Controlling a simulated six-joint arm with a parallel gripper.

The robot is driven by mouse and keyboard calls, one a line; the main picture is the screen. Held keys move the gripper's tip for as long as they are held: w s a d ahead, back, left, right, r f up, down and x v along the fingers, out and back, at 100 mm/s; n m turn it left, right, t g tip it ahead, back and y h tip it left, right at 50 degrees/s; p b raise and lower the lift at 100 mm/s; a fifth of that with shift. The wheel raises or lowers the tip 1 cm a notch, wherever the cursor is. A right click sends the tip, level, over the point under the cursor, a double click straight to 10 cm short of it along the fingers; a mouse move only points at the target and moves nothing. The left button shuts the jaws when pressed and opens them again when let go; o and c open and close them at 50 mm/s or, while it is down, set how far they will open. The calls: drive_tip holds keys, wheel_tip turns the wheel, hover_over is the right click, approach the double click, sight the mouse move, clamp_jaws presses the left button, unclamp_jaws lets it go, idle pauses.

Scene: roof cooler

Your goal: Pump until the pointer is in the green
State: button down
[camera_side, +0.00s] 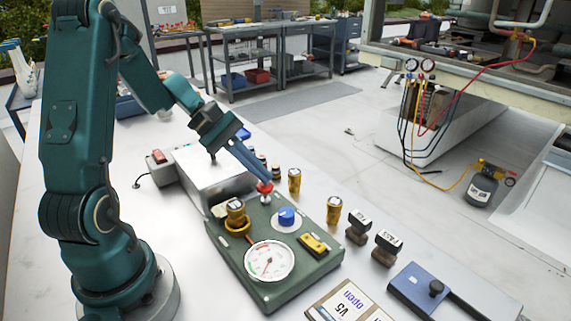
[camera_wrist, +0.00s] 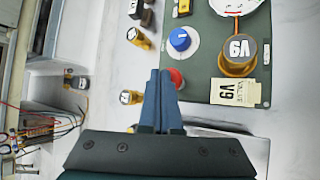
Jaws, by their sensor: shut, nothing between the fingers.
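The green panel box (camera_side: 290,291) lies on the white bench. Its round white gauge (camera_side: 282,258) has a thin pointer slanting toward the lower left; the coloured zones are too small to read surely. The wrist view cuts off most of the gauge (camera_wrist: 240,6). A red pump knob (camera_side: 266,188) stands on a short stem at the box's back edge. My gripper (camera_side: 262,179) is shut and empty, its blue fingertips at the red knob's top; I cannot tell whether they touch. In the wrist view the fingertips (camera_wrist: 161,74) partly cover the red knob (camera_wrist: 177,77).
The box also carries a blue knob (camera_side: 286,215), a brass V6 valve (camera_wrist: 239,52) with a tag (camera_wrist: 236,91), and a yellow part (camera_side: 314,244). Several brass-coloured pieces (camera_side: 334,210) and stamp-like blocks (camera_side: 387,247) stand right of it. A silver box (camera_side: 205,172) stands behind.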

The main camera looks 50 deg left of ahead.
sight(260, 183)
drive_tip(key=shift+f, duration=0.9)
idle(0.6)
drive_tip(key=shift+s+r, duration=0.1)
drive_tip(key=shift+r, duration=1.55)
drive_tip(key=shift+r, duration=2.55)
drive_tip(key=shift+d, duration=0.1)
